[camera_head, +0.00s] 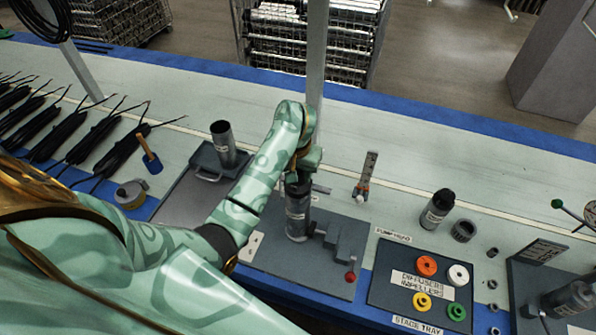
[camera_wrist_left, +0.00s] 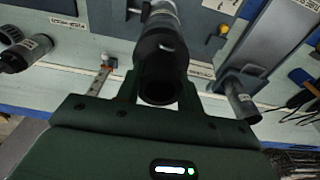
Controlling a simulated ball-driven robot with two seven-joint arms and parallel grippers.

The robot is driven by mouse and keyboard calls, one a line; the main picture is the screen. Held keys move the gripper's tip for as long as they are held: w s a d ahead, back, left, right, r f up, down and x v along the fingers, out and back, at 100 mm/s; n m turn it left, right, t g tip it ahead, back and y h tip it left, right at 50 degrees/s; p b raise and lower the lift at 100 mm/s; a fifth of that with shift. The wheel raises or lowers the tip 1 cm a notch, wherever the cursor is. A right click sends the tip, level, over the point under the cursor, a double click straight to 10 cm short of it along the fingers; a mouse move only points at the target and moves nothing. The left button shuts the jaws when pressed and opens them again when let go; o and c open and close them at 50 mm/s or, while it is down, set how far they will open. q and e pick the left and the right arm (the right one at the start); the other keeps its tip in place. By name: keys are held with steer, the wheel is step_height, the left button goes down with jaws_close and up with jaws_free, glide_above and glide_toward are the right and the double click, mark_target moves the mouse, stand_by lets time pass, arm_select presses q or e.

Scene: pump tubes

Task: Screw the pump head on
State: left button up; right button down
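The black pump head (camera_wrist_left: 160,50) sits in line with the top of a grey tube (camera_head: 297,219), which stands upright in a clamp fixture (camera_head: 341,242) with a red knob. I cannot tell how far it is threaded. My left gripper (camera_head: 301,174) is above the tube, pointing down, its fingers close along both sides of the pump head. In the left wrist view the gripper (camera_wrist_left: 160,92) frames the pump head's hollow near end, and the grey tube shows beyond. The gripper hides part of the joint in the head view. My right gripper is not in view.
A black-topped tube (camera_head: 436,209) and a dark ring (camera_head: 463,230) stand to the right. The tray (camera_head: 381,291) holds coloured rings. A grey post (camera_head: 316,60) rises behind my gripper.

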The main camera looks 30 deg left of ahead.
arm_select(q)
steer(key=o, duration=0.4)
steer(key=shift+c, duration=1.3)
steer(key=m, duration=0.3)
steer(key=shift+m+h+p, duration=0.3)
steer(key=shift+r+m, duration=0.1)
steer(key=shift+m, duration=0.7)
steer(key=shift+m+p, duration=0.35)
steer(key=shift+m, duration=0.55)
